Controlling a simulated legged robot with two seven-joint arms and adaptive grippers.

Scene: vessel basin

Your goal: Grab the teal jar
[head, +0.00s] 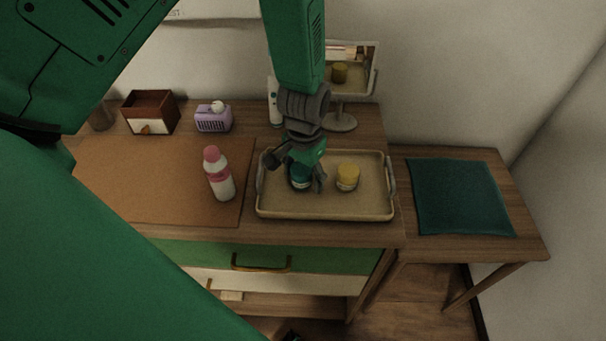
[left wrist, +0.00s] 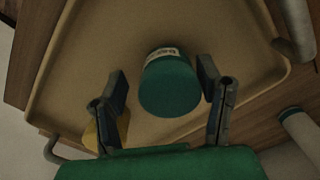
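The teal jar (head: 300,180) stands in the left part of the tan tray (head: 325,212), partly hidden by my left gripper. My left gripper (head: 305,178) comes down from above over the jar. In the left wrist view the jar (left wrist: 170,84) shows its teal lid and a pale label, and it lies between the two fingers of the left gripper (left wrist: 166,92). The fingers are apart, with a gap visible between the jar and the left finger. A yellow jar (head: 347,177) stands right of the teal jar in the tray. My right gripper is not in view.
A white and pink bottle (head: 218,174) stands on the brown mat (head: 120,180) left of the tray. A mirror (head: 352,75), a purple box (head: 213,118) and a wooden box (head: 150,112) stand behind. A side table with a teal cloth (head: 460,196) is at the right.

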